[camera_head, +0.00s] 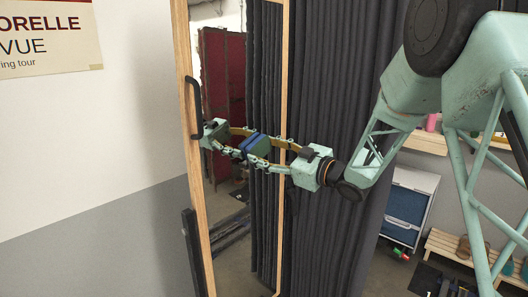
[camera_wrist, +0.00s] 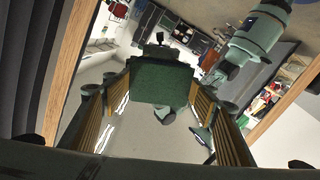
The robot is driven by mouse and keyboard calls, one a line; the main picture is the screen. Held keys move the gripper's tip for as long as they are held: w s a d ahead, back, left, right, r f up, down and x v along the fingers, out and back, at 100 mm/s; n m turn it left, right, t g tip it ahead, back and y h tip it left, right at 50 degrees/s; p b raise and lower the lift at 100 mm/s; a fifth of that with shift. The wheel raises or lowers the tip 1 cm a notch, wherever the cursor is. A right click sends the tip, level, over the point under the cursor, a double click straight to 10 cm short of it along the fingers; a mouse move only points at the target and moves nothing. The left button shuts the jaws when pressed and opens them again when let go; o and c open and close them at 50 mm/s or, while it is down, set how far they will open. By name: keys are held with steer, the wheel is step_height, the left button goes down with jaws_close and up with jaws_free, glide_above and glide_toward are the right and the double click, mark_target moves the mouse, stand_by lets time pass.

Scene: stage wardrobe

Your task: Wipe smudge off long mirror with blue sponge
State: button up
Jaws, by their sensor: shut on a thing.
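The long mirror (camera_head: 212,205) stands upright in a light wooden frame at the left-centre of the head view; its glass also fills most of the wrist view (camera_wrist: 125,135). My gripper (camera_head: 262,146) points left at the mirror and is shut on the blue sponge (camera_head: 256,145). The sponge is held at or very close to the glass; I cannot tell if it touches. Its reflection shows just left of it. In the wrist view a dark green face of the sponge (camera_wrist: 162,82) sits between my two fingers. I cannot make out a smudge on the glass; the sponge may hide part of it.
A dark handle (camera_head: 192,108) sits on the mirror's left frame edge. Dark curtains (camera_head: 335,110) hang right behind the mirror. A grey-and-white wall with a poster (camera_head: 50,35) is at left. A blue-fronted cabinet (camera_head: 405,208) and wooden bench (camera_head: 455,250) stand at right.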

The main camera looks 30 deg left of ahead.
steer(key=shift+d, duration=0.1)
steer(key=shift+s+d+b, duration=0.1)
steer(key=shift+s+d, duration=0.1)
steer(key=shift+d, duration=0.75)
steer(key=shift+s+d+b, duration=0.1)
steer(key=shift+s+d, duration=0.05)
steer(key=shift+d, duration=0.8)
steer(key=shift+s+d+b, duration=0.1)
steer(key=shift+s+d, duration=0.1)
steer(key=shift+d, duration=0.75)
steer(key=shift+s+d, duration=0.15)
steer(key=shift+d, duration=0.6)
steer(key=shift+s+d, duration=0.1)
steer(key=shift+d, duration=0.6)
steer(key=shift+w+d+f, duration=0.1)
steer(key=shift+w, duration=0.1)
